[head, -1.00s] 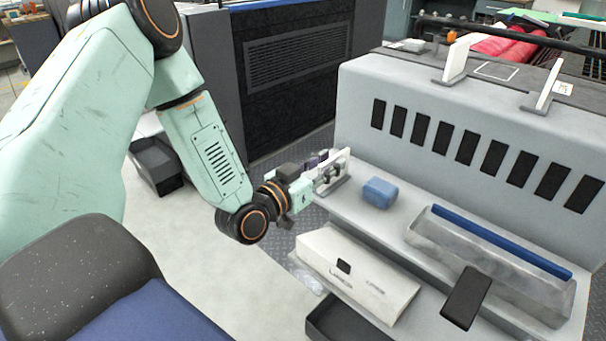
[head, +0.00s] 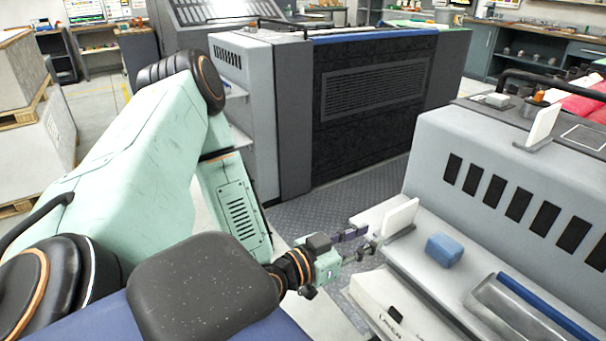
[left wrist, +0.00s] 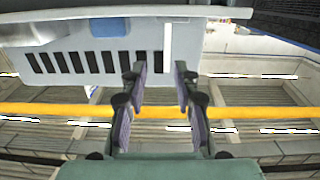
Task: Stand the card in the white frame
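A white card (head: 401,217) stands upright on the left end of the grey machine's ledge, in a low pale holder (head: 394,238) that I take for the white frame. Which part is card and which is frame is hard to tell at this size. In the left wrist view the card (left wrist: 167,47) shows edge-on as a thin white upright strip. My left gripper (head: 363,244) is open just left of the card. Its fingers (left wrist: 159,80) are spread with nothing clamped between them, and the card lies beyond or at the fingertips. My right gripper is out of view.
A blue block (head: 444,250) lies on the ledge right of the card. A white printed box (head: 378,302) sits below the ledge. Another white plate (head: 541,127) stands on top of the grey machine (head: 500,150). A dark press (head: 370,95) stands behind, with open floor plating between.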

